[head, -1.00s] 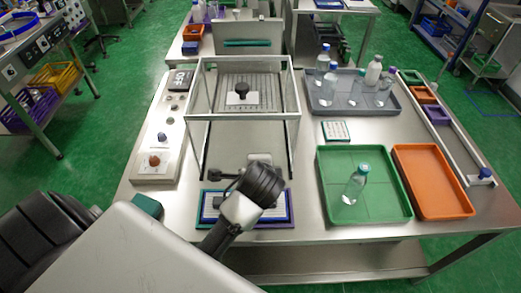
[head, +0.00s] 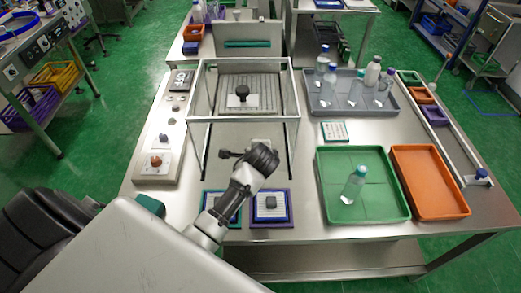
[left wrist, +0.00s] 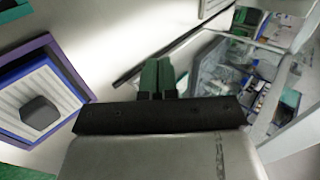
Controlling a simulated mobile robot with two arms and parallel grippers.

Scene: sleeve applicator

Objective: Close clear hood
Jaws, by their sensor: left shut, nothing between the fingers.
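The clear hood (head: 245,119) is a pale-framed box with see-through walls over a grooved plate in the middle of the table. Its upper frame stands above the table, and its front lower area looks open, though I cannot tell its exact position. The hood's frame seems to show at the right of the left wrist view (left wrist: 290,72). My left gripper (left wrist: 158,78) is shut and empty, its green fingertips apart from the frame. In the head view my black wrist hides most of the gripper, in front of the hood's near side. My right gripper is not in view.
A purple-edged pad holder (head: 271,220) and a green-edged one (head: 209,196) lie at the front edge. A control panel (head: 158,140) is left of the hood. A green tray (head: 377,205) with a bottle, an orange tray (head: 430,185) and a grey bottle tray (head: 330,108) are right.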

